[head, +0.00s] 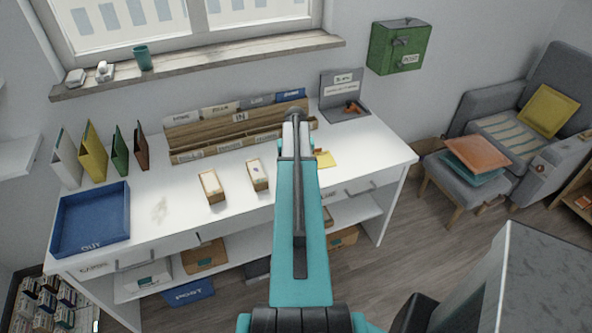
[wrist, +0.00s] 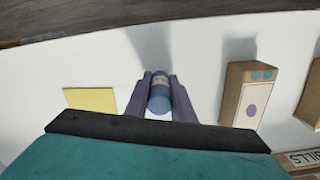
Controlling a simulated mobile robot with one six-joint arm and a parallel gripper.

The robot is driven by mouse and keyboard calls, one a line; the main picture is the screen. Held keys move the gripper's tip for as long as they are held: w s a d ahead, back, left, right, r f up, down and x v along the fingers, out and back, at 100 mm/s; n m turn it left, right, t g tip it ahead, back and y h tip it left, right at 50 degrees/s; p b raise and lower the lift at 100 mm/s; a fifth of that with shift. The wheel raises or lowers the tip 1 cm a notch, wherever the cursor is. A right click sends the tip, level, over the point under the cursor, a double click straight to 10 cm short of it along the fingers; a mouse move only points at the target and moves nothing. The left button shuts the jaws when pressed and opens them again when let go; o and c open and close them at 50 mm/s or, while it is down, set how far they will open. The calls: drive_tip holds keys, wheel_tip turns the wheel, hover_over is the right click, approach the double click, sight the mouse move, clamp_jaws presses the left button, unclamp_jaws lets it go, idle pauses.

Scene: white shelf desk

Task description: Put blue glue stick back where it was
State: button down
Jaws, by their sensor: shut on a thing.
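The blue glue stick (wrist: 159,101) is between the two purple fingers of my gripper (wrist: 160,82) in the wrist view. It has a pale label band, and its rounded blue end faces the camera. My gripper is shut on it, over the white desk top. Whether the stick touches the desk is unclear. In the head view my teal arm covers the gripper and the glue stick.
A yellow note (wrist: 90,99) lies left of the gripper, and a small cardboard box (wrist: 246,97) stands to its right. The head view shows a wooden sorter (head: 215,134), a blue OUT tray (head: 91,221) and a grey stand (head: 343,86) on the desk.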

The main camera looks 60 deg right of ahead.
drive_tip(key=shift+f, duration=0.2)
drive_tip(key=c, duration=1.5)
unclamp_jaws()
drive_tip(key=shift+r, duration=0.15)
drive_tip(key=shift+r+b, duration=1.95)
drive_tip(key=shift+r, duration=4.1)
